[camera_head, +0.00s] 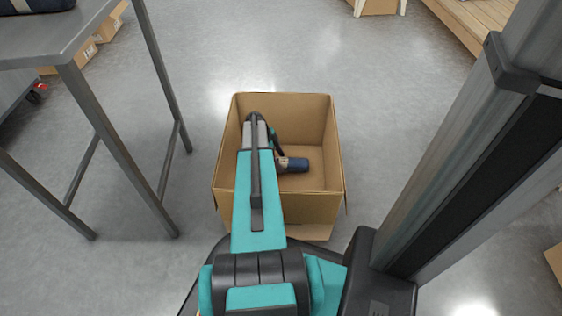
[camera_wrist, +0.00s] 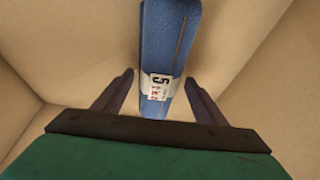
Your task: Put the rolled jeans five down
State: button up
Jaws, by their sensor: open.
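The rolled jeans five (camera_head: 293,165) are a dark blue roll inside an open cardboard box (camera_head: 318,208), partly hidden by my arm in the head view. In the wrist view the blue roll (camera_wrist: 168,40) runs away from me and has a white label (camera_wrist: 160,87) marked with a 5. My gripper (camera_wrist: 160,85) is open, with one finger on each side of the roll's near end and visible gaps between fingers and cloth. In the head view my gripper is down inside the box, mostly hidden by the arm. The roll appears to lie on the box floor.
A grey metal table (camera_head: 50,36) stands at the left, with a dark item (camera_head: 35,5) on top and cardboard boxes (camera_head: 82,50) behind its legs. A wooden pallet (camera_head: 470,20) is at the far right. The floor behind the box is clear. The box walls surround my gripper.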

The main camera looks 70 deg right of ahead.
jog(key=shift+p+v, duration=1.05)
jog(key=shift+v, duration=1.8)
jog(key=shift+r, duration=0.1)
